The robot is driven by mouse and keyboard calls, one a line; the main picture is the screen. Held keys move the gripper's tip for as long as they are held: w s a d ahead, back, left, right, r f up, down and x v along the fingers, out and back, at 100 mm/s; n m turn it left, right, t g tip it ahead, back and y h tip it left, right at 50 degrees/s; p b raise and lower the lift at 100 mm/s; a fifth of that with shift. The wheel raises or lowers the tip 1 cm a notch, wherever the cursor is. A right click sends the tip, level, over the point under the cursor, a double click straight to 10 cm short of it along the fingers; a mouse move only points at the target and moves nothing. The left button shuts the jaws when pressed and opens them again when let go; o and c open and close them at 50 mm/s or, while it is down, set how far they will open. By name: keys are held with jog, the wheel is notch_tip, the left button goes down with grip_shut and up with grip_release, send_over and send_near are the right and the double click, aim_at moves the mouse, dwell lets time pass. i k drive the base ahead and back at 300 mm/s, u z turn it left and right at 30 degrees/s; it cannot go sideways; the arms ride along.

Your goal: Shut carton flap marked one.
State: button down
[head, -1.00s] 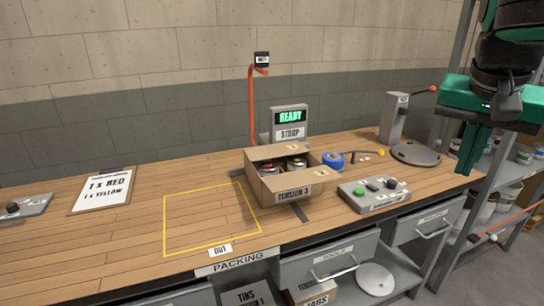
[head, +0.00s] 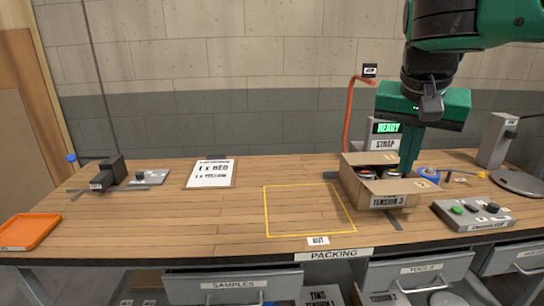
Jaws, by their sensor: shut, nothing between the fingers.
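The open cardboard carton (head: 372,195) stands on the bench right of the yellow outline, its front reading "TENSION 3". Tins (head: 393,174) sit inside. A flap (head: 426,173) on its right side stands open and seems to bear a 2. Another flap (head: 368,158) stands up along the back left; I cannot read a 1 on any flap. My gripper (head: 408,168) is shut and empty. It points down at the carton's back right, in front of the strap unit; whether it touches the carton is unclear.
The strap unit (head: 384,130) reads READY behind the carton. A button box (head: 473,214), blue tape roll (head: 429,177) and lever stand (head: 496,140) are to the right. The outlined area (head: 310,210) is empty. An order sheet (head: 211,173) and orange tray (head: 28,231) lie left.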

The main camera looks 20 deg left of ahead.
aim_at(389, 158)
jog(key=u, duration=0.45)
jog(key=i, duration=1)
jog(key=z, duration=0.05)
